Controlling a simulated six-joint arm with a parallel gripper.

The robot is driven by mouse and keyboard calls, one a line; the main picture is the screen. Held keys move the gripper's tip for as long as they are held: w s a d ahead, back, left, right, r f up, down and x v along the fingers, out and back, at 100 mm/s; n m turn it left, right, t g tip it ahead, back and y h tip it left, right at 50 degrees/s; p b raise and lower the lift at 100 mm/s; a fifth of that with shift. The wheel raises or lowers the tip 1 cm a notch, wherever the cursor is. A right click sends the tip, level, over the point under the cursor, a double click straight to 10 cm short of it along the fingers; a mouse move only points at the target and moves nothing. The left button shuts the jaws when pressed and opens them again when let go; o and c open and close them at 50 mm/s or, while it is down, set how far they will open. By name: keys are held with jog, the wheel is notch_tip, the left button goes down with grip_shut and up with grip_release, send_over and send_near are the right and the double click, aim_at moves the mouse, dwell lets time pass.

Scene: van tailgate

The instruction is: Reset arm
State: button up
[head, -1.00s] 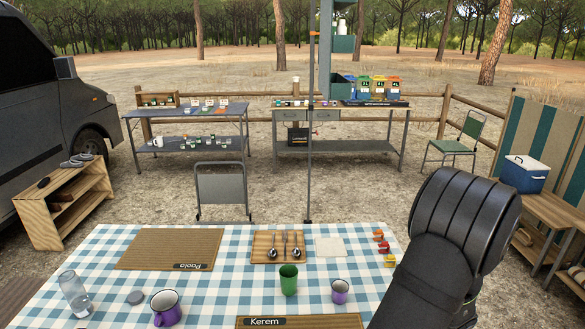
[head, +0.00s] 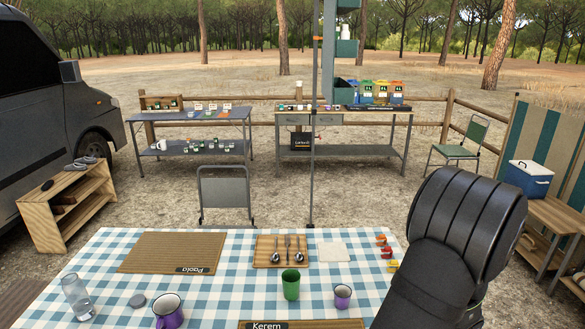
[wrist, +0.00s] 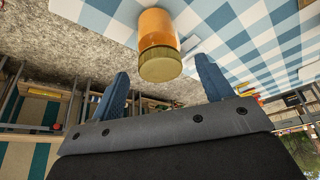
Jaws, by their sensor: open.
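My arm (head: 465,225) bends in at the right of the head view, over the right end of the table; my gripper is hidden there. In the wrist view my gripper (wrist: 163,85) is open, its two blue fingers apart with nothing seen clasped. An orange jar with a yellowish lid (wrist: 160,40) shows just beyond the fingertips, by the checked cloth; I cannot tell how far off it is. The jar does not show in the head view.
The checked table (head: 225,285) carries a green cup (head: 290,284), a purple mug (head: 168,311), a small purple cup (head: 342,296), a clear bottle (head: 77,297), a cutlery board (head: 265,243) and woven mats (head: 172,251). A folding chair (head: 225,190) stands behind it.

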jog(key=v, duration=0.9)
jog(key=x, duration=1.2)
jog(key=shift+f, duration=0.2)
notch_tip(320, 180, up, 4)
jog(key=shift+d, duration=0.1)
jog(key=s+d+r, duration=0.2)
jog(key=s+r, duration=0.6)
jog(key=s, duration=0.3)
notch_tip(320, 180, up, 10)
jog(key=w+a+r+n, duration=0.1)
jog(key=w+n, duration=0.1)
jog(key=w, duration=0.7)
jog(key=shift+w+a+y, duration=0.2)
jog(key=shift+w+y, duration=0.1)
jog(key=shift+r, duration=0.1)
